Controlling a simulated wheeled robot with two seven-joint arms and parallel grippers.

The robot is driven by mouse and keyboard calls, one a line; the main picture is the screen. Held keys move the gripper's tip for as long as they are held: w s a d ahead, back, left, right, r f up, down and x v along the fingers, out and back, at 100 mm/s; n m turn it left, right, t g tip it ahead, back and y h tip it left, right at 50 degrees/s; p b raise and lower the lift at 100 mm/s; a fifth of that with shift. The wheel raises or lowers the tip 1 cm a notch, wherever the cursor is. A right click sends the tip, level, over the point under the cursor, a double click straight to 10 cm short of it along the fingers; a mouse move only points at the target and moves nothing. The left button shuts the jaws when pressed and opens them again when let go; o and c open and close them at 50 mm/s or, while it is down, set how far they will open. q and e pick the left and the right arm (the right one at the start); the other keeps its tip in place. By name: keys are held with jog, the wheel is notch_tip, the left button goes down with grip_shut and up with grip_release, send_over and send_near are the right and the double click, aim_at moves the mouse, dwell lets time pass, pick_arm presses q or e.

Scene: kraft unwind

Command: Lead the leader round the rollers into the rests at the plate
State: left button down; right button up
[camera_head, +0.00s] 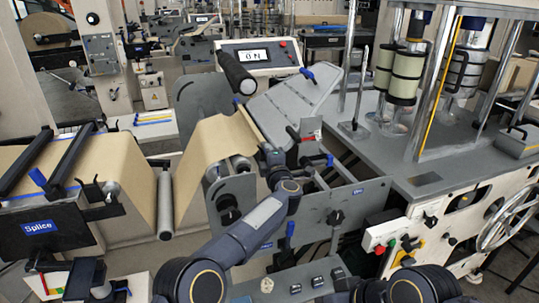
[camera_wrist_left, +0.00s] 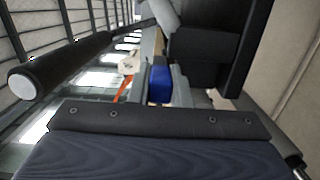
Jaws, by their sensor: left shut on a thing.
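The kraft web, the leader (camera_head: 222,138), comes up from the left over a light roller (camera_head: 241,163) and slopes up to the lower edge of the grey tilted plate (camera_head: 295,108). My left gripper (camera_head: 270,155) is at the near end of the leader's front edge, just below the plate. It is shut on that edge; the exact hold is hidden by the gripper. In the left wrist view a blue piece (camera_wrist_left: 159,85) shows between dark gripper parts. The black upper roller (camera_head: 237,73) stands above the web; it also shows in the left wrist view (camera_wrist_left: 65,62). The rests cannot be made out clearly. My right gripper is out of view.
A grey side plate (camera_head: 345,205) stands right of my left gripper. A panel reading "ON" (camera_head: 258,56) is behind.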

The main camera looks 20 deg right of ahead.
pick_arm(q)
jog(key=shift+f, duration=0.8)
jog(key=c, duration=1.3)
grip_release()
jog(key=shift+r, duration=0.1)
jog(key=shift+o, duration=0.2)
jog(key=shift+b, duration=0.3)
